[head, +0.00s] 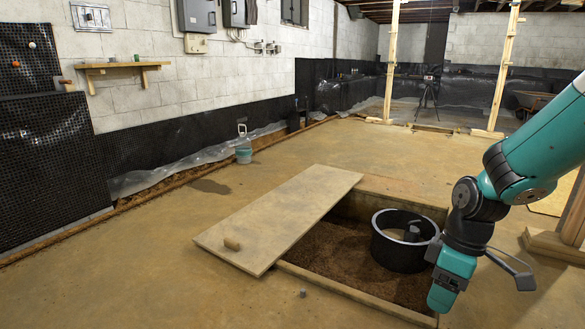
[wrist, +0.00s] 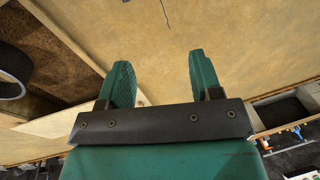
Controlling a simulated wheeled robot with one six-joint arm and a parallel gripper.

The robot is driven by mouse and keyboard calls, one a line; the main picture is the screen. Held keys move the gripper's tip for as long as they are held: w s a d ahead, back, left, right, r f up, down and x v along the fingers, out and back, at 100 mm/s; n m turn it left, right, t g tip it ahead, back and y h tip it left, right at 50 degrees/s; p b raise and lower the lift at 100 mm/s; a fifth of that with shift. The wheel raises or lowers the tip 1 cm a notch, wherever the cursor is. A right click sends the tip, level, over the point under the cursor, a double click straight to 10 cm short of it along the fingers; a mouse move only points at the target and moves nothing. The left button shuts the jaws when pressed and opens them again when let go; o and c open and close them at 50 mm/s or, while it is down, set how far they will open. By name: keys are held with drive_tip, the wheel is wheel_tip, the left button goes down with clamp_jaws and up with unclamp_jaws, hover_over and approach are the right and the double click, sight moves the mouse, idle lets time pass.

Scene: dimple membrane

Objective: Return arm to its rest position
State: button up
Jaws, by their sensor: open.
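My arm, teal with dark joints, reaches in from the right of the head view. My gripper (head: 447,285) hangs over the near right corner of the floor pit, pointing down. The fingertips are hard to make out there. In the wrist view my gripper (wrist: 160,72) has its two teal fingers apart, with bare floor between them and nothing held.
The open pit (head: 335,257) holds a black ring-shaped basin (head: 398,252). A wooden post (head: 572,215) stands at right. Open floor (head: 120,275) lies at left; a bucket (head: 243,152) stands near the wall.

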drive_tip(key=s+a+r+m+t+y+p, duration=0.1)
drive_tip(key=s+a+r+m+y+p, duration=0.3)
drive_tip(key=s+a+r, duration=1.25)
wheel_tip(320, 180, up, 38)
drive_tip(key=d+n+h+p, duration=0.1)
drive_tip(key=d+p, duration=0.1)
drive_tip(key=p, duration=3.5)
drive_tip(key=shift+s+r+h, duration=0.15)
drive_tip(key=shift+r+h, duration=0.05)
drive_tip(key=shift+h, duration=0.2)
